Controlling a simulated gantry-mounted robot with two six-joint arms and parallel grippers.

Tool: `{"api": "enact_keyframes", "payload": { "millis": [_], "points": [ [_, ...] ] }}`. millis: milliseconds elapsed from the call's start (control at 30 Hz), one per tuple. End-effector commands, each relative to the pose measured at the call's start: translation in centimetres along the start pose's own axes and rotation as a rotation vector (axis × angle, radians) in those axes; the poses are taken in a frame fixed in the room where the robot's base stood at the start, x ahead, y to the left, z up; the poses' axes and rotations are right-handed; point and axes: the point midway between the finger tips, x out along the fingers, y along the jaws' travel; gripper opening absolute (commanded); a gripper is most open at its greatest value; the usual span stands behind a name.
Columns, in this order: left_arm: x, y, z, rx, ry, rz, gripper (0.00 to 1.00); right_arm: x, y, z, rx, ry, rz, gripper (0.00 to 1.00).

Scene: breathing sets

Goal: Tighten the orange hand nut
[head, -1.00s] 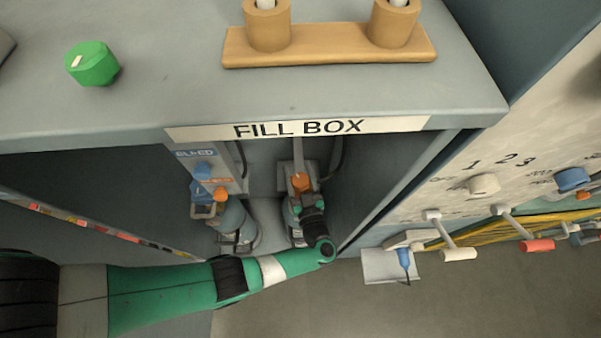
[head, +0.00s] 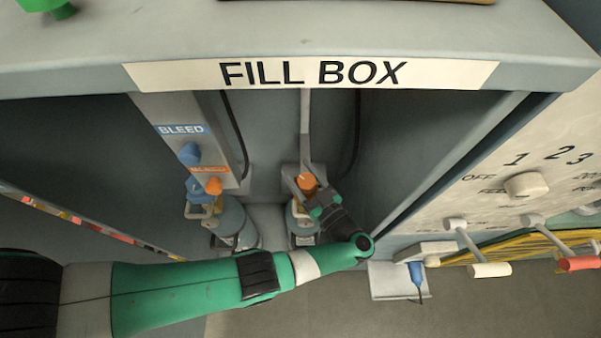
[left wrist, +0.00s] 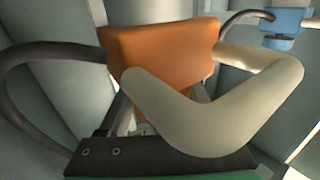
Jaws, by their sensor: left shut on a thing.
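The orange hand nut (head: 306,179) is on the fitting above the right bottle (head: 303,232) in the fill box. It fills the upper middle of the left wrist view as an orange block (left wrist: 160,55). My left gripper (head: 308,187) is shut on the nut, its green and black wrist coming from the lower right. A pale bent bar (left wrist: 215,125) covers the nut's lower part in the left wrist view. My right gripper is not in view.
Dark hoses hang at the back. A control panel with a white knob (head: 524,185) and levers is on the right.

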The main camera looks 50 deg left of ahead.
Motion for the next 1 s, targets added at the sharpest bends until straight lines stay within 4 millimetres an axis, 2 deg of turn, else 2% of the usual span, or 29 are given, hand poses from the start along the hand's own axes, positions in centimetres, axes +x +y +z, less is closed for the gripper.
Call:
{"api": "enact_keyframes", "payload": {
  "millis": [133, 167, 300, 567, 667, 1000],
  "points": [
    [0.0, 0.0, 0.1, 0.002, -0.001, 0.000, 0.09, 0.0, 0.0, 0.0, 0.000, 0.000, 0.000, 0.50],
    [0.0, 0.0, 0.1, 0.002, -0.001, 0.000, 0.70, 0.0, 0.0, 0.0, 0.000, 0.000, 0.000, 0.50],
    [0.0, 0.0, 0.0, 0.001, -0.001, 0.001, 0.95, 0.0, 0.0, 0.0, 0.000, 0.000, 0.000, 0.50],
    [0.0, 0.0, 0.0, 0.000, 0.000, 0.001, 0.95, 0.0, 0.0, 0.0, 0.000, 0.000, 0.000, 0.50],
    [-0.7, 0.1, 0.1, 0.000, -0.001, 0.004, 0.95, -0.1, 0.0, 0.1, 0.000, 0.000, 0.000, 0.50],
    [-6.5, 0.1, 0.4, 0.001, -0.001, 0.004, 0.95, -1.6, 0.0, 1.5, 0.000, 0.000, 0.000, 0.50]
  ]
}}
